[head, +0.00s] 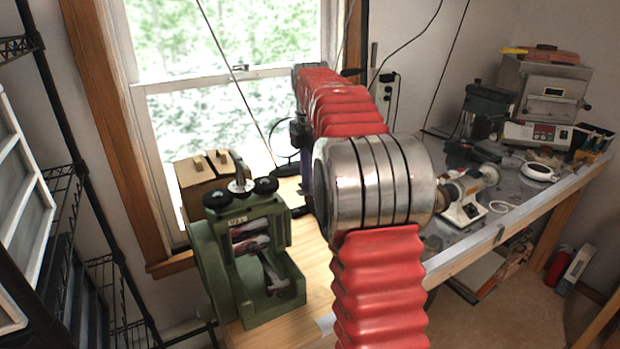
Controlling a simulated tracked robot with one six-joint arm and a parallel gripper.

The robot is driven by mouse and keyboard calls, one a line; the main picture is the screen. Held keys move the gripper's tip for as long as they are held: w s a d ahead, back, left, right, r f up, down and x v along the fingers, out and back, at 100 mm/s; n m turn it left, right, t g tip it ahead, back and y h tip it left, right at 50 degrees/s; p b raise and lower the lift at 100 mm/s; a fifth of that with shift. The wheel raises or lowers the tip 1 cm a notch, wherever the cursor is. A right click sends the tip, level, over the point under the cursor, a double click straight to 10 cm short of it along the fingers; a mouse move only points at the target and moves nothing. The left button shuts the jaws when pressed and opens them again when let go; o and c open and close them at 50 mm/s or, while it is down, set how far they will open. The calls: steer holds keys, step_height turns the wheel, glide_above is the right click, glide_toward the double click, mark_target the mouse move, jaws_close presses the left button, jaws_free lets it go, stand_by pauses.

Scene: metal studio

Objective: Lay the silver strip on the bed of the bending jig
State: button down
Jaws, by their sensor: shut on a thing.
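I cannot make out the silver strip or the bending jig in the head view. My red, ribbed arm with its thick silver joint crosses the middle of the view and hides much of the wooden bench (262,334) behind it. My gripper's fingers do not show, so I cannot see what is between them. A dark purple upright part shows just left of the far arm section, above the bench; I cannot tell what it is.
A green rolling mill (213,262) stands on the bench at the left, with a wooden block (205,180) behind it. At the right, a metal-edged bench holds a polishing motor (466,198), a white round dish (538,172) and a kiln (548,92). A window is behind.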

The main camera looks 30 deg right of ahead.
step_height(320, 180, down, 9)
steer(key=d, duration=0.2)
steer(key=shift+d+r, duration=0.15)
steer(key=shift+d, duration=0.2)
stand_by(1.7)
steer(key=shift+s+f, duration=0.1)
steer(key=shift+f, duration=0.3)
stand_by(0.9)
steer(key=c, duration=1.4)
jaws_free()
steer(key=shift+c, duration=0.2)
steer(key=shift+r, duration=0.15)
step_height(320, 180, up, 13)
steer(key=shift+f, duration=0.15)
steer(key=shift+r, duration=0.35)
